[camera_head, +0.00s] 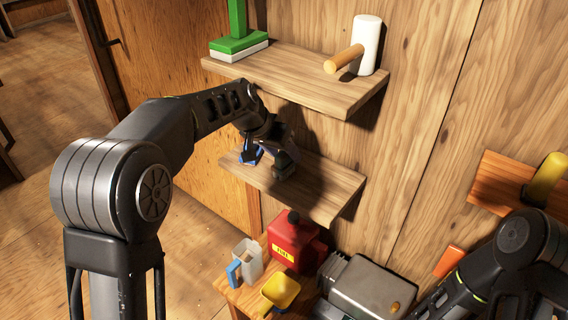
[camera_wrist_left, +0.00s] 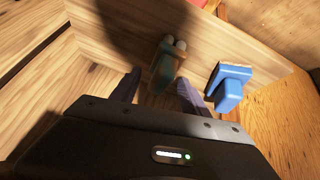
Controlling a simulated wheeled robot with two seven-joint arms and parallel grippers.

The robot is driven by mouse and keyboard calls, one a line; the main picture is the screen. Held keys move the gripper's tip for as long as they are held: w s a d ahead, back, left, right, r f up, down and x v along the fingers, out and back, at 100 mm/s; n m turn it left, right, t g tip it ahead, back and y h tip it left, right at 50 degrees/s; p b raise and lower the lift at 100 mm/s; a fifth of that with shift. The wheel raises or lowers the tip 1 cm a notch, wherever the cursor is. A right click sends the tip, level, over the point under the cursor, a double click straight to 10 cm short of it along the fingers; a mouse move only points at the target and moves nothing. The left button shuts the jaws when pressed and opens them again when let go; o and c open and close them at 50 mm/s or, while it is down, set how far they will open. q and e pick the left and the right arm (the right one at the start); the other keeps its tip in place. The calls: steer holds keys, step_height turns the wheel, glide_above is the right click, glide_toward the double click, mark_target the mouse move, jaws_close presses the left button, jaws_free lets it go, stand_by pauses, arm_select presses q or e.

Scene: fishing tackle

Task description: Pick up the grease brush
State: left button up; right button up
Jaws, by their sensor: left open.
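Which item is the grease brush is not certain. A blue brush-like item (camera_wrist_left: 230,85) with a block head and short handle lies on the lower shelf (camera_head: 325,190); a blue part (camera_head: 250,152) shows beside my left gripper in the head view. A dark teal item with pale rounded ends (camera_wrist_left: 165,68) is between the fingers in the wrist view, shaded. My left gripper (camera_head: 280,160) is open over the lower shelf, its fingers (camera_wrist_left: 158,88) on either side of the teal item, contact unclear. My right arm shows at lower right, its gripper out of view.
The upper shelf (camera_head: 300,80) carries a green block with an upright handle (camera_head: 238,42) and a white mallet (camera_head: 367,45). Below stand a red fuel can (camera_head: 293,243), a jug (camera_head: 247,260), a yellow cup (camera_head: 280,292) and a metal box (camera_head: 372,288).

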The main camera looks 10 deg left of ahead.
arm_select(q)
steer(key=shift+w+d+f, duration=0.1)
steer(key=shift+f, duration=0.15)
stand_by(0.4)
jaws_close()
stand_by(0.4)
